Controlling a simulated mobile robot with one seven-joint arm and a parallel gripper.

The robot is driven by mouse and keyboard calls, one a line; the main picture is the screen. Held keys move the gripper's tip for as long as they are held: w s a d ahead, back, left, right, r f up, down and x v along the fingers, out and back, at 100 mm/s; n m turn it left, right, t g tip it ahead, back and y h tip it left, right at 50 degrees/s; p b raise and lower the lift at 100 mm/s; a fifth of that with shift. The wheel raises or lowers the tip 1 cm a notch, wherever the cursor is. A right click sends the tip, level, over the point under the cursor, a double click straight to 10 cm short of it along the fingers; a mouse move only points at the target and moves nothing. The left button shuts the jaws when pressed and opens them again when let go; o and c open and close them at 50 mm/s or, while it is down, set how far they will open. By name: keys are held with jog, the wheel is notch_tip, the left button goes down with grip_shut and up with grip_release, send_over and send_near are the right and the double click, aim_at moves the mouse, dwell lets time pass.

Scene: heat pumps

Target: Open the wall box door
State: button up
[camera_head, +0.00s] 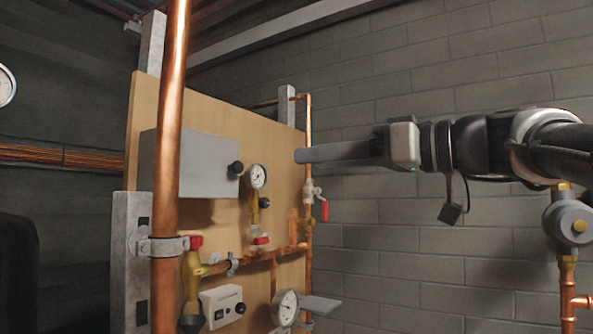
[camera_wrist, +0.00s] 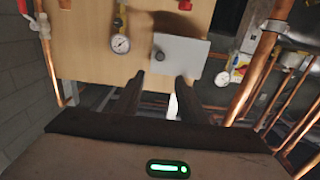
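The grey wall box (camera_head: 205,165) is fixed to the wooden board at the left of the head view. Its door looks closed, with a round black knob (camera_head: 237,168) on it. My gripper (camera_head: 300,156) is to the right of the box, pointing left toward the board and apart from the knob. In the wrist view, which is upside down, the box's grey face (camera_wrist: 187,55) and the knob (camera_wrist: 160,56) lie just beyond my fingertips. My two fingers (camera_wrist: 160,78) are spread with nothing between them.
A pressure gauge (camera_head: 257,177) sits right beside the knob. A thick copper pipe (camera_head: 170,130) stands in front of the box's left part. A red valve handle (camera_head: 324,211) hangs below my gripper. A white box (camera_head: 222,307) and another gauge (camera_head: 287,306) are lower down.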

aim_at(240, 165)
jog(key=p+x, duration=0.3)
jog(key=x, duration=1.3)
jog(key=shift+w, duration=0.1)
grip_shut()
